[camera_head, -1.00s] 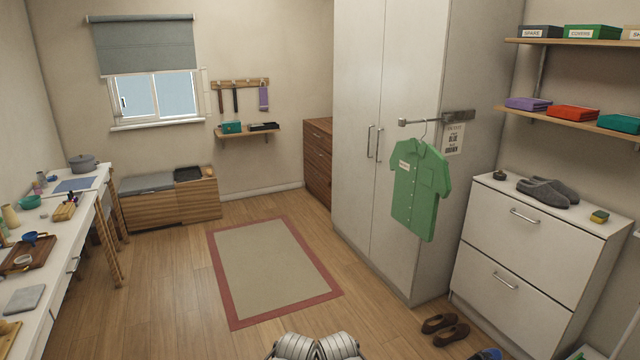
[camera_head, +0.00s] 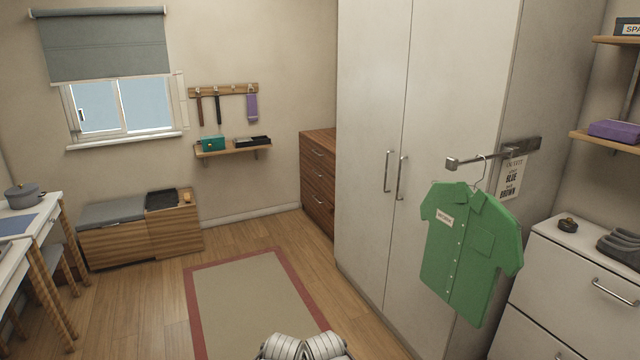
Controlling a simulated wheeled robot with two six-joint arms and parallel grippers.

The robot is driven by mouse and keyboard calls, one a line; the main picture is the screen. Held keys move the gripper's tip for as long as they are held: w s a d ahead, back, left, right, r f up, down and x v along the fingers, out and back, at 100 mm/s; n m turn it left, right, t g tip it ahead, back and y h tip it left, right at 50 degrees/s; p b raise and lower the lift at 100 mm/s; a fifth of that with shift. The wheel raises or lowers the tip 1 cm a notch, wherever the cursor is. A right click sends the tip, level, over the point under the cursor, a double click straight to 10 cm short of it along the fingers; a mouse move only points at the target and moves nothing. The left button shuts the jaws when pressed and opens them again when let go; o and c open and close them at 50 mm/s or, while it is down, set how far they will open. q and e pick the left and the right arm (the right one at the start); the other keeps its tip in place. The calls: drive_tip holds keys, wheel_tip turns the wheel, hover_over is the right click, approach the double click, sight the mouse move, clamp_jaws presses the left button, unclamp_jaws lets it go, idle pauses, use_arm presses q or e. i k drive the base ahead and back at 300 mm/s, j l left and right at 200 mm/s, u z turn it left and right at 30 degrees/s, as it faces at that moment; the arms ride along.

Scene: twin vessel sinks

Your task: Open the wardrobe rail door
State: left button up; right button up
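The tall white wardrobe (camera_head: 372,60) stands right of the middle with both its doors closed. The left door (camera_head: 362,120) and the right door (camera_head: 455,100) meet at a seam, with one upright metal handle on each side: the left handle (camera_head: 387,171) and the right handle (camera_head: 401,178). A green shirt (camera_head: 466,245) hangs from a short rail (camera_head: 490,157) on the wardrobe's right side, partly in front of the right door's lower part. Neither of my grippers shows; only a pale ribbed part of my own body is at the bottom edge.
A rug (camera_head: 250,300) lies on open floor before the wardrobe. A wooden drawer chest (camera_head: 318,175) stands beyond it. A white shoe cabinet (camera_head: 560,285) stands at the right. A desk (camera_head: 38,225) and a low bench (camera_head: 140,235) are at the left.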

sight(374, 36)
drive_tip(key=i+z, duration=0.2)
drive_tip(key=i, duration=0.3)
drive_tip(key=i+j+z, duration=0.15)
drive_tip(key=i, duration=0.3)
drive_tip(key=i+j+z, duration=0.2)
drive_tip(key=i, duration=0.3)
drive_tip(key=i+j+z, duration=1.05)
